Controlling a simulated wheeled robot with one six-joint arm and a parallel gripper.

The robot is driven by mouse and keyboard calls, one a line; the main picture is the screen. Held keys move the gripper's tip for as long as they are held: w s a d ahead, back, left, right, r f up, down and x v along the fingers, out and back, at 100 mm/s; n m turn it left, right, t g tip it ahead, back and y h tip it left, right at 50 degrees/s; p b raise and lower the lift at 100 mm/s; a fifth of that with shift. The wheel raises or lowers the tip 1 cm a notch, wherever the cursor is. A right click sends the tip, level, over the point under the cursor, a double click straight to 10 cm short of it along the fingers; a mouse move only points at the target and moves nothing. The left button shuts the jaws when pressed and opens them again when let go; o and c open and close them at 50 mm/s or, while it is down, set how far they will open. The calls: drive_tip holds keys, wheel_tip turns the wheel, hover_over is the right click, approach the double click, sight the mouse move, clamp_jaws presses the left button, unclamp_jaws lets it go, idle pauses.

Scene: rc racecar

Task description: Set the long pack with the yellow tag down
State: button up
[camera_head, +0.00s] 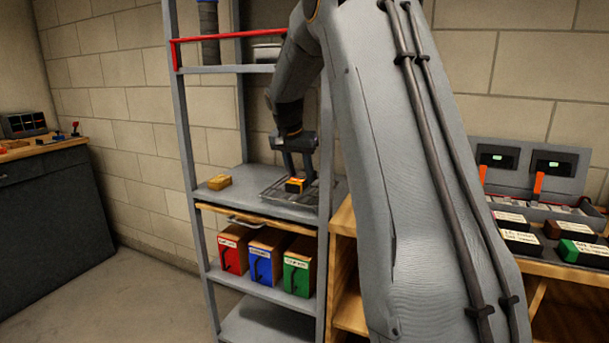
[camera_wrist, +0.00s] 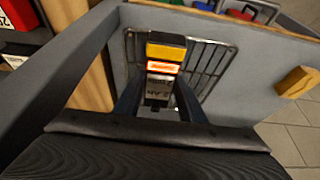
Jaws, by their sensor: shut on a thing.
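A long dark pack (camera_head: 296,186) with a yellow-orange tag is held between the fingers of my gripper (camera_head: 297,165) above the grey shelf. In the wrist view the pack (camera_wrist: 160,88) shows its yellow band, a red and white label and a dark body with pale lettering. My gripper (camera_wrist: 158,100) is shut on it, with one finger on each side. A wire rack (camera_head: 268,191) lies on the shelf under and around the pack; it also shows in the wrist view (camera_wrist: 205,72). I cannot tell whether the pack touches the rack.
A small yellow-brown block (camera_head: 220,182) sits left of the rack. Shelf posts (camera_head: 187,160) stand close by. Red, blue and green bins (camera_head: 267,258) stand on the level below. At right, a wooden bench holds several labelled packs (camera_head: 522,242) and a charger-like unit (camera_head: 530,168).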

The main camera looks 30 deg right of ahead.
sight(304, 174)
drive_tip(key=w+d, duration=0.1)
drive_tip(key=w+d+f, duration=0.1)
drive_tip(key=shift+d+f+p, duration=0.15)
drive_tip(key=shift+d+p, duration=0.2)
drive_tip(key=shift+f, duration=0.15)
drive_tip(key=shift+f, duration=0.35)
drive_tip(key=shift+f, duration=0.2)
drive_tip(key=o, duration=1.3)
